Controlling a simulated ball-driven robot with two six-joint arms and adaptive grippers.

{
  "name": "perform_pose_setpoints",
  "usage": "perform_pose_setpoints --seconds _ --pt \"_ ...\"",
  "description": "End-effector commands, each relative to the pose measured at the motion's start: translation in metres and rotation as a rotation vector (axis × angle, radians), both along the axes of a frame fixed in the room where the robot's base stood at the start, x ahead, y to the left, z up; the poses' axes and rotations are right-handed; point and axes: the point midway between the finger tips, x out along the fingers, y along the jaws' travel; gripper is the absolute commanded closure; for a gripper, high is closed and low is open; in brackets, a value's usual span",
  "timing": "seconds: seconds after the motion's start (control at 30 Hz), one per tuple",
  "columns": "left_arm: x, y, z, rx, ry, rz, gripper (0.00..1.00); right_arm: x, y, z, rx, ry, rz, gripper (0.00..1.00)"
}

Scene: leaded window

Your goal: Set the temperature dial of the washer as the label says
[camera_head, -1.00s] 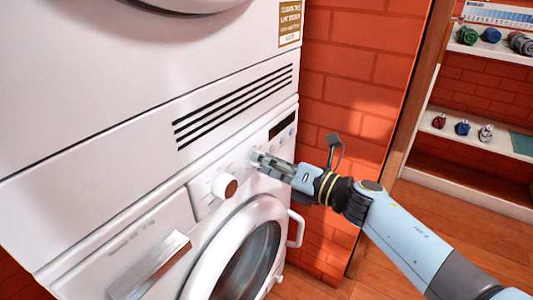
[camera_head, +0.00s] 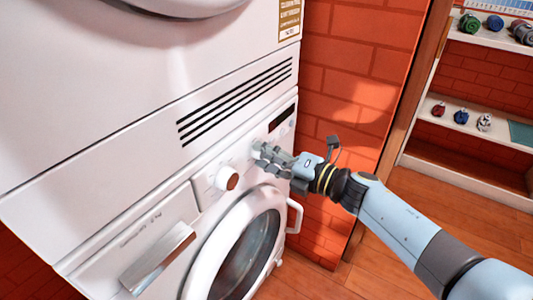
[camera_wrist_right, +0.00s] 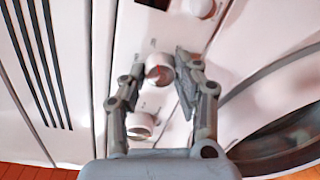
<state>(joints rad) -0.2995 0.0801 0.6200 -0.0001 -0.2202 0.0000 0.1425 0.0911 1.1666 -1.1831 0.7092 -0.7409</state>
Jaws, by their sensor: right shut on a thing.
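The white washer (camera_head: 150,216) stands below another white machine, its control panel facing me at a slant. My right gripper (camera_head: 258,152) is at this panel, to the right of a round knob (camera_head: 226,178), and hides the dial it is on. The right wrist view shows a white dial with a red mark (camera_wrist_right: 158,70) between the two fingers, and the gripper (camera_wrist_right: 159,68) is shut on it. The small panel print is too blurred to read, so I cannot confirm which dial this is. A brown label with pale lettering (camera_head: 289,20) is on the upper machine, unreadable here. My left gripper is not in view.
Two other knobs show in the wrist view, one nearer my wrist (camera_wrist_right: 140,126) and one at the top (camera_wrist_right: 200,7). A dark display (camera_head: 281,118) is right of the gripper. The round door (camera_head: 206,262) and its handle (camera_head: 294,216) are below. A brick wall (camera_head: 345,75) stands right.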

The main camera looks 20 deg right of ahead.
Motion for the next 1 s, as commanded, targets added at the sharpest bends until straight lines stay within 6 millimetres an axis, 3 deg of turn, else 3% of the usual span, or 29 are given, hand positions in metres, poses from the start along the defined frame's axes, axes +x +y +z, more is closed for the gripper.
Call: perform_pose_setpoints --seconds 0.2,0.23,0.4,0.73,1.0 --pt "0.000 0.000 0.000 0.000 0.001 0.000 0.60 0.000 -0.001 -0.001 -0.002 0.001 -0.002 1.00" --pt "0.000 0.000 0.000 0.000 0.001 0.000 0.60 0.000 -0.001 -0.001 -0.002 0.001 -0.002 0.65" --pt "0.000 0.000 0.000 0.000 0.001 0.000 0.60 0.000 0.000 -0.001 -0.002 0.001 -0.001 0.46" --pt "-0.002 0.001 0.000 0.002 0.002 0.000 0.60 -0.005 -0.004 0.000 -0.004 0.000 -0.001 0.46" --pt "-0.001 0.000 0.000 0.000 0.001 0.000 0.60 -0.048 -0.035 0.001 -0.006 0.003 0.000 0.46"
